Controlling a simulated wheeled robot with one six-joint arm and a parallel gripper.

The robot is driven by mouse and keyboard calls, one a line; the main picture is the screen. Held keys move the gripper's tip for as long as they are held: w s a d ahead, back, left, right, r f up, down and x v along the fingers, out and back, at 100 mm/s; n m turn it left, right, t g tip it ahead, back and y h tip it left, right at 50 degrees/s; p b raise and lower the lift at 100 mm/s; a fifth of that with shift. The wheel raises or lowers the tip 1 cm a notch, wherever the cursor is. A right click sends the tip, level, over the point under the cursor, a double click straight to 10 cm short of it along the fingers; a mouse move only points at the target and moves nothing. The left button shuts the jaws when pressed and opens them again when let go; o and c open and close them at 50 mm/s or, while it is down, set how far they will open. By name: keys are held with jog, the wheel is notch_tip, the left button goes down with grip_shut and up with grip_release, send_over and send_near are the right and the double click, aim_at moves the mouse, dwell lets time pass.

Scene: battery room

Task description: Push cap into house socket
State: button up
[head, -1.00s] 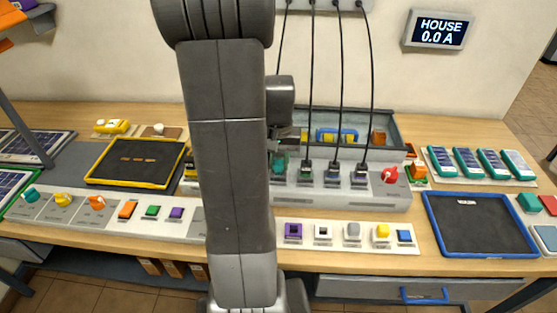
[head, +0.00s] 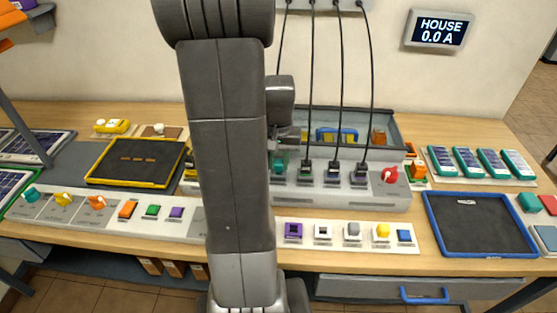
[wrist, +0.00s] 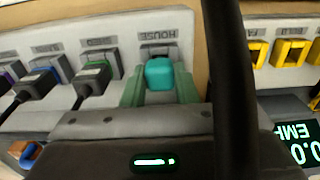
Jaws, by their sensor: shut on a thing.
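The teal cap (wrist: 160,75) is between the green fingers of my gripper (wrist: 160,95) in the wrist view. The cap sits right at the socket marked HOUSE (wrist: 160,50); I cannot tell how deep it is in. In the head view the teal cap (head: 279,162) shows just right of my arm, at the left end of the grey socket block (head: 330,190). My gripper is mostly hidden behind my arm there. The display (head: 440,29) on the wall reads HOUSE 0.0 A.
Black cables with plugs stand in the sockets beside HOUSE, the nearest a green-ringed plug (wrist: 95,78). A red knob (head: 390,174) is at the block's right end. A blue-rimmed tray (head: 428,215) is at the right.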

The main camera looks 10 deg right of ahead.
aim_at(279, 162)
jog(key=shift+f+b, duration=0.5)
jog(key=shift+f, duration=0.15)
jog(key=o, duration=0.7)
jog(key=shift+r, duration=0.1)
notch_tip(279, 162, up, 11)
jog(key=p, duration=0.8)
jog(key=shift+p, duration=0.35)
notch_tip(279, 162, down, 10)
jog(key=b, duration=0.7)
jog(key=shift+r, duration=0.1)
